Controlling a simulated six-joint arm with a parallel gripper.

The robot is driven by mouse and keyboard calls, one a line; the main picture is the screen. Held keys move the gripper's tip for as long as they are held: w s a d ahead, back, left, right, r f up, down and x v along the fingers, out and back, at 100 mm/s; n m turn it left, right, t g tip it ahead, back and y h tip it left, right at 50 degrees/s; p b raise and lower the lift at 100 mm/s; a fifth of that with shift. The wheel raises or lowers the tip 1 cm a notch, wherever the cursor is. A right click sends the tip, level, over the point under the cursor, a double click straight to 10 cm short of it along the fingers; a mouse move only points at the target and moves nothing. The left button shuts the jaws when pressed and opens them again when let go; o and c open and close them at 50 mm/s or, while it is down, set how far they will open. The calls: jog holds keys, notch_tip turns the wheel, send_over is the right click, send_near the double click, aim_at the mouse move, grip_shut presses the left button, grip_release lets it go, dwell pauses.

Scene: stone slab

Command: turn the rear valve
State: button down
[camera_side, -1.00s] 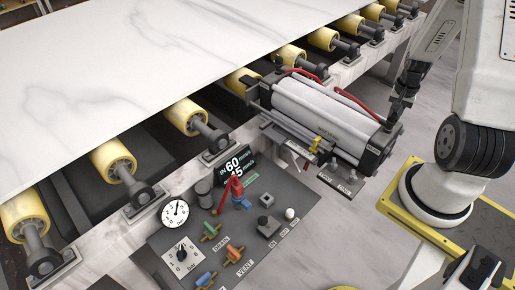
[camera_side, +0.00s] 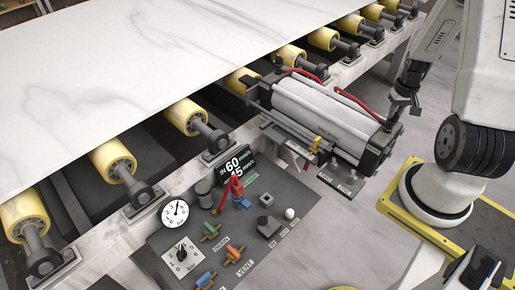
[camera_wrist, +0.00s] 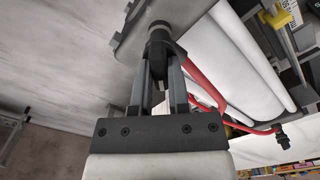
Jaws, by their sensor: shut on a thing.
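My gripper (camera_side: 404,100) is at the right end of the white cylinder unit (camera_side: 318,112), by its dark end block. In the wrist view my gripper (camera_wrist: 159,62) has its two fingers pointing up the picture, closed on a dark round fitting (camera_wrist: 159,32). I take this fitting to be the rear valve; no label on it is readable. It sits against a grey plate (camera_wrist: 185,10). The fingertips hide part of it, and in the side view my gripper covers it.
A red hose (camera_wrist: 203,86) runs close beside my fingers. The stone slab (camera_side: 140,70) lies on yellow rollers (camera_side: 113,157) at the left. A control panel (camera_side: 165,262) with a gauge (camera_side: 175,213) and several small valves is in front. A small labelled plate (camera_side: 341,180) stands by the cylinder unit.

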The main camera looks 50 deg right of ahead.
jog(key=n, duration=0.5)
jog(key=shift+n, duration=0.3)
dwell(0.4)
jog(key=c, duration=0.6)
grip_release()
jog(key=shift+r, duration=0.15)
jog(key=shift+r, duration=3.8)
